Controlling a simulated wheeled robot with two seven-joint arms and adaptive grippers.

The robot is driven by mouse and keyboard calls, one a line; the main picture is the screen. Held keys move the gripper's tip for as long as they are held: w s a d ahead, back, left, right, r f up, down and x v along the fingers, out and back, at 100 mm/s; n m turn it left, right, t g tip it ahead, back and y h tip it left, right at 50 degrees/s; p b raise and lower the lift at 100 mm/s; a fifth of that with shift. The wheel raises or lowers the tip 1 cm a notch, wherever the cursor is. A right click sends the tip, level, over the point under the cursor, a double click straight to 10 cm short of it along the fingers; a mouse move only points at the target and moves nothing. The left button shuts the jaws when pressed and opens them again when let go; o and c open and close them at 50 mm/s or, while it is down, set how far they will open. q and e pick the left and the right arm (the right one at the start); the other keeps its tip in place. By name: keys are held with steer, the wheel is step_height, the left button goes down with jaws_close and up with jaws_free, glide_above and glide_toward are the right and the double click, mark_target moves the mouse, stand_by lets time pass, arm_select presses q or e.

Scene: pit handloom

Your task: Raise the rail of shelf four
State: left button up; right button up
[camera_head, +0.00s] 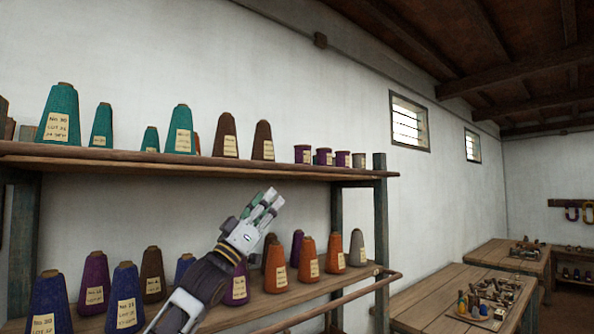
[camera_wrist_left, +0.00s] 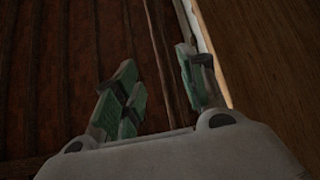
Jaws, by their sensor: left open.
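A two-level shelf rack stands along the left wall. A round wooden rail (camera_head: 340,300) runs along the front of its lower shelf (camera_head: 312,284), ending at the right near the dark post (camera_head: 381,230). I cannot tell which level is shelf four. My left gripper (camera_head: 272,199) is in front of the rack, between the upper shelf (camera_head: 200,164) and the lower one, fingers pointing up and right. It is open, with nothing between the green-padded fingers; they also show apart in the left wrist view (camera_wrist_left: 160,90). My arm hides part of the lower shelf. My right gripper is not in view.
Teal and brown cones (camera_head: 181,130) and small spools stand on the upper shelf. Orange, purple and blue cones (camera_head: 309,258) stand on the lower shelf, behind the rail. Wooden tables (camera_head: 430,300) with small items are at the right.

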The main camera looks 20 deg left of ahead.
mark_target(293, 168)
arm_select(q)
steer(key=shift+s+a+r, duration=0.1)
steer(key=shift+s, duration=0.1)
steer(key=shift+w, duration=0.15)
steer(key=shift+p+x, duration=2.55)
steer(key=shift+x, duration=4.3)
jaws_close()
